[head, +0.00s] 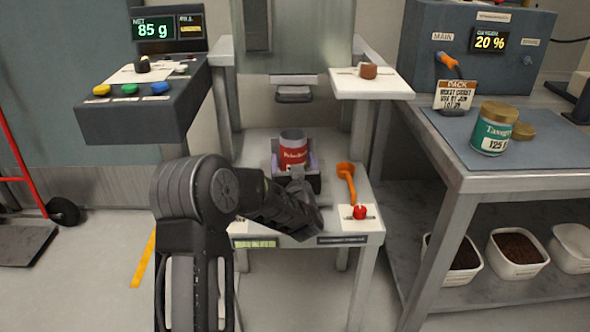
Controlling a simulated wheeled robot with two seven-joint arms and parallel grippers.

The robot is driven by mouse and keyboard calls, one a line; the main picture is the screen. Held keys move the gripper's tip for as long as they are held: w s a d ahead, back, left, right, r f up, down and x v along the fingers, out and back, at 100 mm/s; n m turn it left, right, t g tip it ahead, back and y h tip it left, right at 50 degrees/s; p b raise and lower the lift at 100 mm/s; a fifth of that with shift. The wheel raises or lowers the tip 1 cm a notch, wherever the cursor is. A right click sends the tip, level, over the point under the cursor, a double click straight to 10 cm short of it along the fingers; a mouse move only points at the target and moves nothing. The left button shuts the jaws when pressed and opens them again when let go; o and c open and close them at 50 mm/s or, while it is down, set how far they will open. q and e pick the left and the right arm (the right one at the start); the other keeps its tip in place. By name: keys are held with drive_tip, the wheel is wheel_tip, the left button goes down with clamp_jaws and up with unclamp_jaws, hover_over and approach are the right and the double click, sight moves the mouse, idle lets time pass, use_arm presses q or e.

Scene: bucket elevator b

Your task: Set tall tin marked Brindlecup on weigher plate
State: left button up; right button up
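A red tin (293,154) with a grey top and white lettering, which seems to begin "Brindle", stands upright at the middle of the white stand (255,143). It is below the filling spout (293,94). A dark and purplish holder or plate (314,172) surrounds its lower part. I cannot tell whether this is the weigher plate, or whether the tin rests fully on it. My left gripper (297,182) reaches in from the front, close against the tin's near side. Its fingers are not clearly distinguishable, so its grip is unclear. My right gripper is not in view.
An orange scoop (346,180) and a red button (360,212) are right of the tin. The left console (140,110) shows 85 g. A green tin (495,129) and a pack card (454,95) stand on the right bench (500,178). White tubs (515,268) are underneath.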

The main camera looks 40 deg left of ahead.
use_arm(q)
drive_tip(key=p+v, duration=0.1)
drive_tip(key=v, duration=1.1)
drive_tip(key=shift+r+p, duration=0.2)
drive_tip(key=shift+p, duration=0.15)
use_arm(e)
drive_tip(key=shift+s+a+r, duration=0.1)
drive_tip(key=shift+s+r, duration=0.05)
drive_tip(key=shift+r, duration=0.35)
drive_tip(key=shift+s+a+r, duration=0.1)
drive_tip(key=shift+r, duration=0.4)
use_arm(q)
drive_tip(key=shift+f, duration=0.15)
